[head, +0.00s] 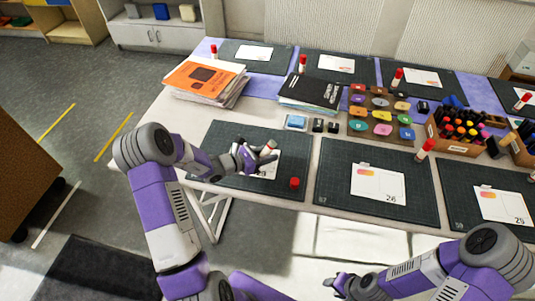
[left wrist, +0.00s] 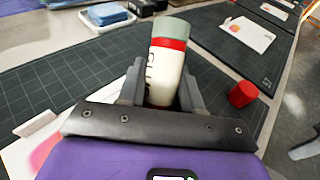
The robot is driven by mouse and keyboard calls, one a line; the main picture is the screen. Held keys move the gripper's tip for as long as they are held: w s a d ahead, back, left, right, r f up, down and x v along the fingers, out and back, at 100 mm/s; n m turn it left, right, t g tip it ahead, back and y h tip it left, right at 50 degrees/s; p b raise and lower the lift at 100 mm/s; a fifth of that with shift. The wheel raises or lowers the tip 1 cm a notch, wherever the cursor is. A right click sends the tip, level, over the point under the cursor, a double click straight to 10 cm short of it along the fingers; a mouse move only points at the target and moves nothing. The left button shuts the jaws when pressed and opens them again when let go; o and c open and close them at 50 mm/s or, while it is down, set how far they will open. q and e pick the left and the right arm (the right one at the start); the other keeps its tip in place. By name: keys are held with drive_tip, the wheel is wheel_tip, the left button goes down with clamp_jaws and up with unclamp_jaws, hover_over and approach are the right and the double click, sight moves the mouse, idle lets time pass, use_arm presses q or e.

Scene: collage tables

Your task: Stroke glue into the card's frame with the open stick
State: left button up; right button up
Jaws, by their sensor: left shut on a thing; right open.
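A white glue stick (head: 268,147) with a red band is held upright or slightly tilted in my left gripper (head: 258,157), which is shut on it. In the left wrist view the stick (left wrist: 166,72) stands between the fingers, its grey end up and no cap on it. The red cap (head: 294,183) sits on the dark mat (head: 225,140); it also shows in the left wrist view (left wrist: 242,94). The white card (head: 272,168) lies under my left gripper, which hides much of it, including its frame. My right gripper (head: 338,284) is open and empty, off the table's front edge.
Orange booklets (head: 205,80) and black folders (head: 312,92) lie farther back. More mats with cards (head: 378,185) and glue sticks (head: 425,149) are to the right, near a marker crate (head: 462,145).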

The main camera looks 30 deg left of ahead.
sight(276, 150)
use_arm(q)
drive_tip(key=shift+s+a, duration=0.1)
drive_tip(key=shift+s, duration=0.05)
drive_tip(key=shift+f+b, duration=0.55)
drive_tip(key=shift+f, duration=0.1)
idle(0.4)
drive_tip(key=shift+w+a, duration=0.2)
drive_tip(key=shift+w, duration=0.6)
drive_tip(key=shift+w+a, duration=0.2)
drive_tip(key=shift+w, duration=0.6)
drive_tip(key=shift+w, duration=0.1)
drive_tip(key=shift+w+a, duration=0.25)
drive_tip(key=shift+w, duration=0.45)
drive_tip(key=shift+w+a, duration=0.2)
drive_tip(key=shift+w, duration=0.5)
drive_tip(key=shift+w+d+f+b, duration=0.15)
drive_tip(key=shift+d+b, duration=0.6)
drive_tip(key=shift+d, duration=0.45)
drive_tip(key=shift+s+d, duration=0.15)
drive_tip(key=shift+s, duration=0.65)
drive_tip(key=shift+s+d, duration=0.15)
drive_tip(key=shift+s, duration=0.6)
